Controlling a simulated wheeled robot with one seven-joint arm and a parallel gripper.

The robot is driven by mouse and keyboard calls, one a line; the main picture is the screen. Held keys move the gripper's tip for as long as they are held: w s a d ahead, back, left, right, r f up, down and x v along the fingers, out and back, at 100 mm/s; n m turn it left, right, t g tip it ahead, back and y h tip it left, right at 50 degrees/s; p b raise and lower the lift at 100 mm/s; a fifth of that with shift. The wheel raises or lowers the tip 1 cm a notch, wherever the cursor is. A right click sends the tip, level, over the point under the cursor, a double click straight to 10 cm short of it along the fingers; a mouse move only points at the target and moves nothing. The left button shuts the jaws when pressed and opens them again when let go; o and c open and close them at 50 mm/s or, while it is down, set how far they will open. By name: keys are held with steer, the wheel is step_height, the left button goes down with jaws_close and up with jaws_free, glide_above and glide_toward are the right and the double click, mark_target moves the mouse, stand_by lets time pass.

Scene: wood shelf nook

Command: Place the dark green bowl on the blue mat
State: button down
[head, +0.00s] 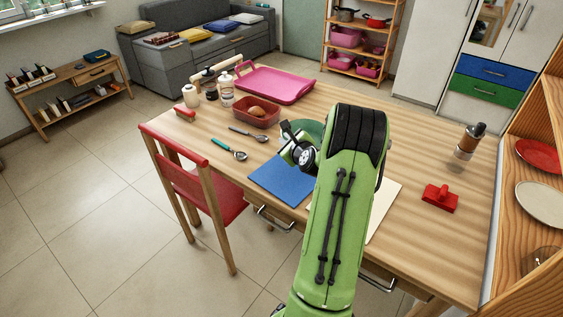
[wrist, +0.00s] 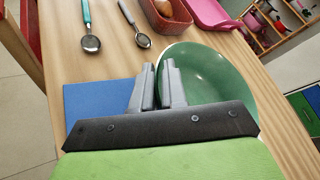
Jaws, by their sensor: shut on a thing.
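The dark green bowl (wrist: 215,75) is beside the blue mat, on its right in the wrist view. In the head view the bowl (head: 314,129) is mostly hidden behind my arm. The blue mat (head: 284,181) lies flat on the table near the front edge, and it also shows in the wrist view (wrist: 92,101). My gripper (wrist: 159,68) is shut on the bowl's left wall, with the rim between its fingers. In the head view my gripper (head: 290,137) is just beyond the mat. I cannot tell whether the bowl touches the table.
Two spoons (head: 230,149) (head: 248,134) lie left of the bowl. A red container (head: 249,115) with a bread roll and a pink tray (head: 275,84) stand farther back. A red-handled block (head: 440,197) and a bottle (head: 468,142) are at the right. A red chair (head: 196,170) stands at the left.

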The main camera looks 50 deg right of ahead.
step_height(320, 180, down, 6)
steer(key=shift+f+b, duration=0.1)
steer(key=shift+b, duration=0.9)
steer(key=shift+w+r, duration=0.1)
steer(key=shift+r, duration=0.1)
steer(key=c, duration=1.6)
jaws_free()
steer(key=shift+f, duration=0.2)
steer(key=o, duration=0.4)
steer(key=shift+o, duration=0.2)
steer(key=shift+r, duration=0.1)
